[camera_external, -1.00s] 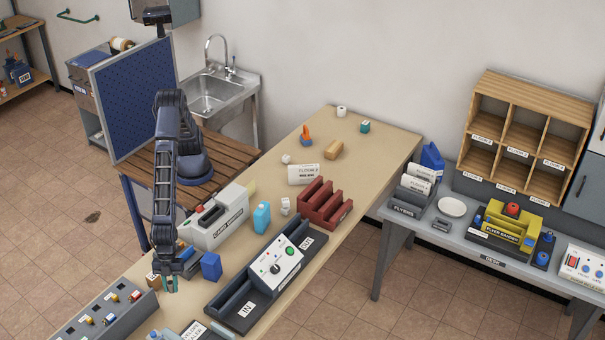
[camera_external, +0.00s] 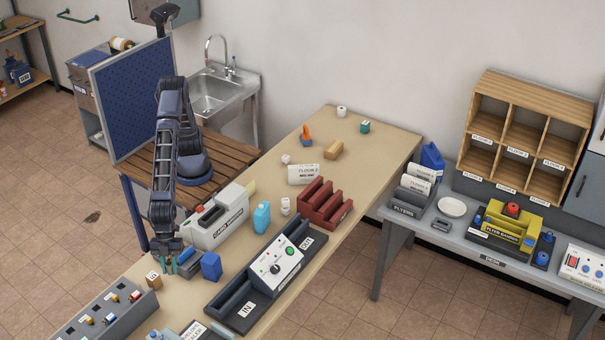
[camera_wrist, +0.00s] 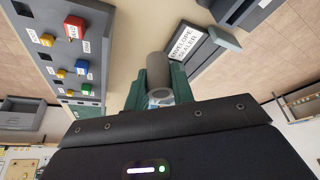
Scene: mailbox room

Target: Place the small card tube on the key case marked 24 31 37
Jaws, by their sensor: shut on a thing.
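The small card tube (camera_wrist: 158,68) is a dull grey-brown cylinder in the wrist view, with its pale open end toward the camera. My gripper (camera_wrist: 158,92) is shut on it, with a green fingertip on each side. In the external view my gripper (camera_external: 168,266) points down over the near left part of the long table; the tube is too small to make out there. I cannot read the marking 24 31 37 on anything, so I cannot tell which thing is the key case.
A grey panel with coloured, tagged pieces (camera_external: 112,318) lies at the table's near end. A brown block (camera_external: 153,281), a blue block (camera_external: 211,266) and the card-machine housing (camera_external: 217,222) stand close to my gripper. The IN/OUT tray (camera_external: 222,316) lies to the right.

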